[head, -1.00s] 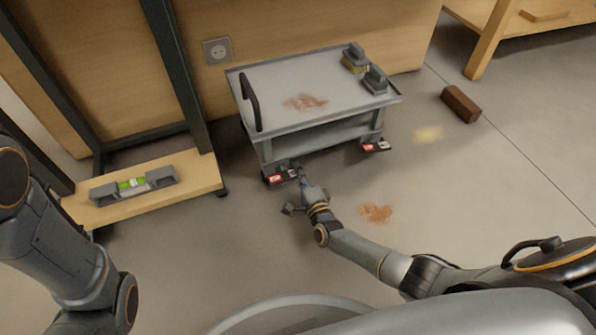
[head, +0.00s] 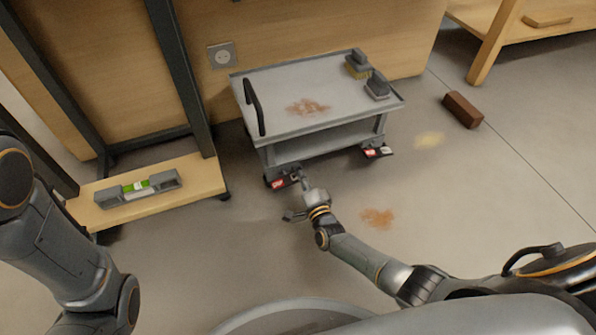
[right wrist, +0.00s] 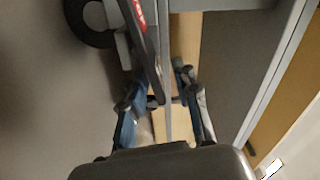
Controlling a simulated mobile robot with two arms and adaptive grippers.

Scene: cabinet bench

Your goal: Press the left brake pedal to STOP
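The grey cart (head: 300,92) stands against the wooden cabinet front. Its left brake pedal (head: 279,183), dark with a red label, sits low by the near left wheel. A second pedal (head: 377,152) with a red label is at the right wheel. My right gripper (head: 299,180) is low at the right side of the left pedal; whether it touches is unclear. In the right wrist view the pedal (right wrist: 138,20) shows nearly edge-on, reaching toward the space between my spread fingers (right wrist: 163,103). My left gripper is out of view.
Brushes (head: 358,66) lie on the cart top. A brown brick (head: 463,110) lies on the floor to the right. The floor in front of the cart is mostly clear.

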